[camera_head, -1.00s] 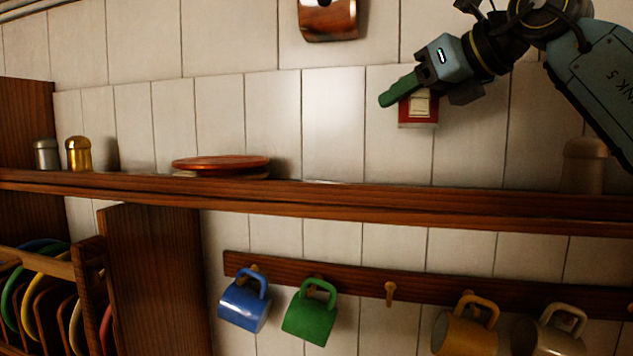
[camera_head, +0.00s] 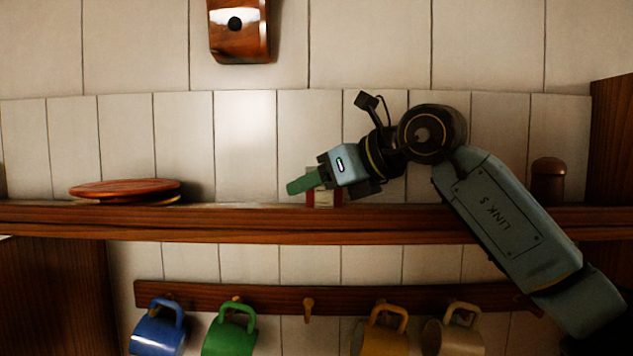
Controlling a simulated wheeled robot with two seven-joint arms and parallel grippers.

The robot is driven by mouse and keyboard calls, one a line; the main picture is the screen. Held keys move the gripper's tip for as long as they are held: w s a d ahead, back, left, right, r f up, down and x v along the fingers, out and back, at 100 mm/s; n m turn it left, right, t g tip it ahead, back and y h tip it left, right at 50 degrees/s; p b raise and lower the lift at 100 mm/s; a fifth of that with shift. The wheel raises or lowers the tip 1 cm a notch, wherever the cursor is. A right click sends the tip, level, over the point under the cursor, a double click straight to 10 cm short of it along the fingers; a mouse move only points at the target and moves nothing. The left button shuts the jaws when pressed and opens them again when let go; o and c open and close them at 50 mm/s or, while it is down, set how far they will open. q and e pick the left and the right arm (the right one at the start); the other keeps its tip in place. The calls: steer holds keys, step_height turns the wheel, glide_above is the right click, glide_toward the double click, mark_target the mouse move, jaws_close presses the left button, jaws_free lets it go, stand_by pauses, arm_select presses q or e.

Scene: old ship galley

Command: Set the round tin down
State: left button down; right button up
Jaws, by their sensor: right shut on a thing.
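The round tin (camera_head: 323,199), red with a cream label, shows in the head view just above the front edge of the wooden shelf (camera_head: 230,214). My right gripper (camera_head: 304,183) is shut on it, with a green finger across its upper part. The finger and the gripper body hide much of the tin. Its underside is at about the level of the shelf top, and I cannot tell whether it touches. My left gripper is not in view.
A stack of reddish plates (camera_head: 125,188) lies on the shelf to the left. A brown shaker (camera_head: 547,181) stands to the right, behind my arm. The shelf between plates and tin looks clear. Several mugs, one of them green (camera_head: 230,332), hang below.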

steer(key=shift+f, duration=0.2)
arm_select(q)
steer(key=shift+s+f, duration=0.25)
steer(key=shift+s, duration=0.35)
arm_select(e)
steer(key=o, duration=1)
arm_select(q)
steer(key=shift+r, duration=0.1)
arm_select(e)
steer(key=shift+r, duration=0.15)
steer(key=shift+s+d+r, duration=0.1)
steer(key=shift+r, duration=0.1)
steer(key=b+v, duration=0.3)
steer(key=v, duration=0.7)
steer(key=shift+s+d+b, duration=0.25)
steer(key=shift+d+b, duration=0.05)
steer(key=shift+b, duration=0.05)
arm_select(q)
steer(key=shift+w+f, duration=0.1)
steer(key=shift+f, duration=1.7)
arm_select(e)
steer(key=shift+s+d+r, duration=0.25)
steer(key=shift+d+r, duration=0.05)
